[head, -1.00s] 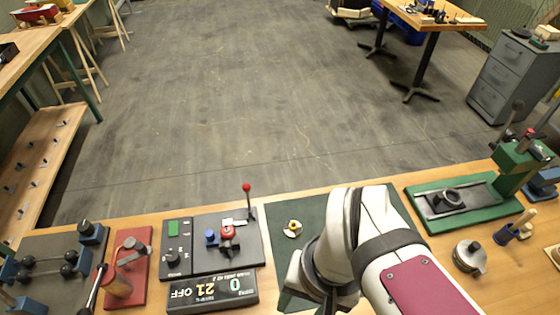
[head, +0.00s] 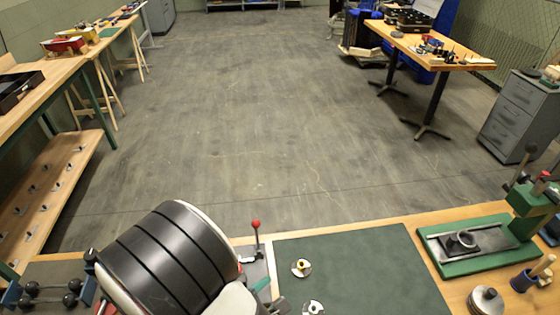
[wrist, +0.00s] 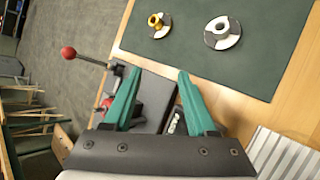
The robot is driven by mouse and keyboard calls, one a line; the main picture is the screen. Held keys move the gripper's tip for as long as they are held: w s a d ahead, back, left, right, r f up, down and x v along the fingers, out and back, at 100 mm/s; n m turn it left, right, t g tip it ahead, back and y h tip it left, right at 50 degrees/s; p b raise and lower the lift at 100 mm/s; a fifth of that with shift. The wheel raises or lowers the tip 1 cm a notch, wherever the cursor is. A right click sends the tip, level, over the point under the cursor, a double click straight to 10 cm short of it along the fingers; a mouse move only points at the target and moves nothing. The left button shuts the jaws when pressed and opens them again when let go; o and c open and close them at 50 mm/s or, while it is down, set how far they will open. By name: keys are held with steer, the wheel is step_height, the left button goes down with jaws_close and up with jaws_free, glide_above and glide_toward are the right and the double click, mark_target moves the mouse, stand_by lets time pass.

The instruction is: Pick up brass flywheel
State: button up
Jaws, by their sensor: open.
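The brass flywheel (head: 301,268), with a brass-coloured hub over a dark and white disc, lies on the green mat (head: 360,260). It also shows at the top of the wrist view (wrist: 158,24). A second, similar piece with a grey hub (head: 313,307) lies nearer on the mat, and right of the brass one in the wrist view (wrist: 222,33). My gripper (wrist: 158,76) is open, with teal fingers and nothing between them. It is over the control panel beside the mat, apart from both pieces. In the head view my arm mostly hides it.
A lever with a red ball (head: 255,224) rises from the control panel (wrist: 152,92), close to my gripper. A green press (head: 480,243) and a round metal piece (head: 487,300) stand right of the mat. The rest of the mat is clear.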

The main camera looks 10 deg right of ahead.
mark_target(302, 263)
steer(key=s+n+t+h, duration=0.1)
steer(key=n, duration=0.1)
steer(key=s+n, duration=0.1)
steer(key=n, duration=0.2)
steer(key=d+n+t+h, duration=0.1)
steer(key=n, duration=0.2)
steer(key=shift+s+t+h, duration=0.3)
steer(key=shift+s, duration=0.1)
steer(key=shift+w+d+r+n+t, duration=0.1)
steer(key=shift+d+r+n+t, duration=0.1)
steer(key=shift+d+n+t, duration=0.3)
steer(key=x, duration=1.5)
steer(key=shift+a, duration=0.1)
jaws_close()
